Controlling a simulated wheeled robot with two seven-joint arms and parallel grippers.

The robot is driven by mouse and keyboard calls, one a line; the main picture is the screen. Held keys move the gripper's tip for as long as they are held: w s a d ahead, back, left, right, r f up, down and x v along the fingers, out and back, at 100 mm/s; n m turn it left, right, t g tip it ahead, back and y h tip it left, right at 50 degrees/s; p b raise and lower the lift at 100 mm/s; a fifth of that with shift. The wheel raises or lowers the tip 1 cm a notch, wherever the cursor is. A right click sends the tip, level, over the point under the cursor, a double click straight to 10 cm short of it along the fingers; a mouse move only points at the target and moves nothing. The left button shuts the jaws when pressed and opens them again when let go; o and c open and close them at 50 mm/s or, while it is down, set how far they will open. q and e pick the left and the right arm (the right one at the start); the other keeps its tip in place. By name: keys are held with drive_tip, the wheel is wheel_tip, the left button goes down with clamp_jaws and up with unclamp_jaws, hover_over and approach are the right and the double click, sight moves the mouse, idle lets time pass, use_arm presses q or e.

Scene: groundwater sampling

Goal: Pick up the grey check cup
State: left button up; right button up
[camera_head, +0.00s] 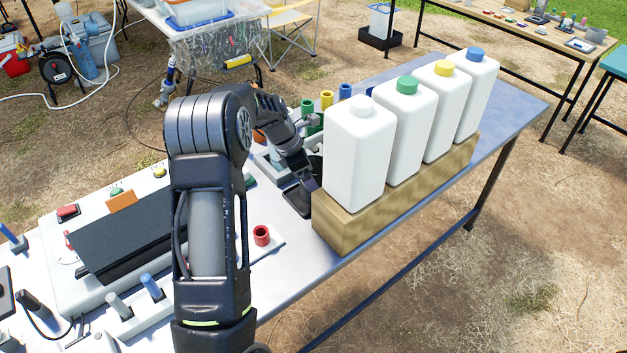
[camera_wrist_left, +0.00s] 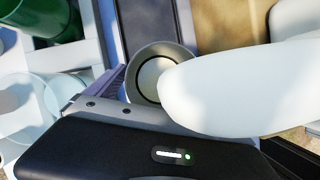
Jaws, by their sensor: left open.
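The grey check cup (camera_wrist_left: 152,72) shows in the left wrist view as a round grey rim with a pale inside, near the top centre. Its lower right part is hidden behind a white rounded shape, probably a bottle (camera_wrist_left: 240,90), and my gripper body covers its lower edge. In the head view I cannot make the cup out; my left arm and gripper block that area. My left gripper (camera_head: 304,186) is open, low over the table beside the wooden stand. A purple ribbed finger pad shows left of the cup. I cannot tell whether it touches the cup. My right gripper is not in view.
Several white bottles (camera_head: 355,150) with coloured caps stand on a wooden block (camera_head: 345,228) just right of the gripper. Green, yellow and blue cups stand behind it. The table's right front edge is clear.

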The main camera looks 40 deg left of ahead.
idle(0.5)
use_arm(q)
drive_tip(key=c, duration=1.5)
